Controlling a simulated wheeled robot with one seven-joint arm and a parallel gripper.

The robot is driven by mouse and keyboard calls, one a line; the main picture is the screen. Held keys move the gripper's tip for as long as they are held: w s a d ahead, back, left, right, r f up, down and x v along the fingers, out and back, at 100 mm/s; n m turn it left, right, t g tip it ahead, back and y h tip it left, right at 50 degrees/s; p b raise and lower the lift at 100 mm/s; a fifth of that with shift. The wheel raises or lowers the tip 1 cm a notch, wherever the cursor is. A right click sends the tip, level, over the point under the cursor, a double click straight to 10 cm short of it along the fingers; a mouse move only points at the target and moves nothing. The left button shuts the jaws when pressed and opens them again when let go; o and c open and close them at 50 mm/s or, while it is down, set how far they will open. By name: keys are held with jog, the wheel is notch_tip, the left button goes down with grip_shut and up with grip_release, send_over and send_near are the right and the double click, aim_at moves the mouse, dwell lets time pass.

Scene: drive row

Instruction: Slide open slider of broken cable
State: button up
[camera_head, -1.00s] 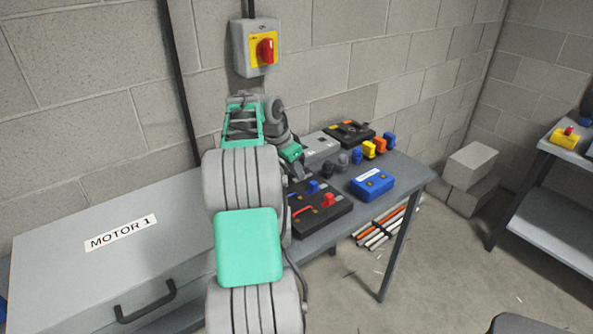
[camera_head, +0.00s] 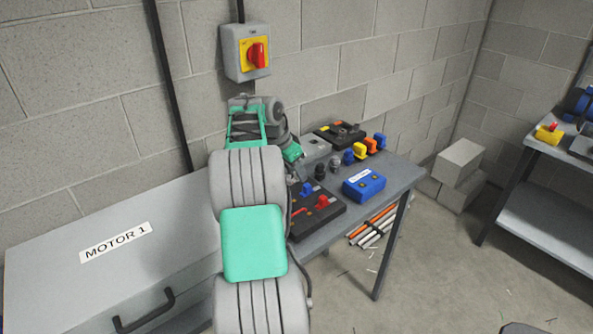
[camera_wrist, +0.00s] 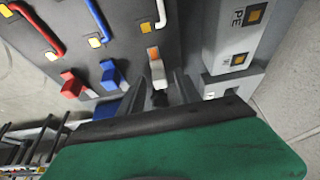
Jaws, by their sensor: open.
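A black terminal board (camera_head: 326,217) lies on the grey bench, with a red slider (camera_head: 322,202) and a blue slider (camera_head: 306,188). The wrist view shows the red slider (camera_wrist: 73,85), the blue slider (camera_wrist: 113,75) and a white-grey slider (camera_wrist: 157,72) in a row. Red (camera_wrist: 40,27), blue (camera_wrist: 98,18) and white (camera_wrist: 160,12) cables run above them; I cannot tell which is broken. My gripper (camera_wrist: 160,97) is open, its fingers on either side of the lower end of the white-grey slider. Contact is unclear. In the head view my arm hides this slider.
A grey box marked PE (camera_wrist: 237,20) stands close to the right of my gripper. A blue box (camera_head: 364,185) and several coloured plugs sit on the bench. The MOTOR 1 cabinet (camera_head: 70,280) is at left, below a red-yellow wall switch (camera_head: 246,54). Floor at right is mostly clear.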

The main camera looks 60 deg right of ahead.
jog(key=p+v, duration=0.1)
jog(key=v, duration=0.6)
jog(key=shift+a+r+p, duration=0.15)
jog(key=shift+r+p, duration=0.15)
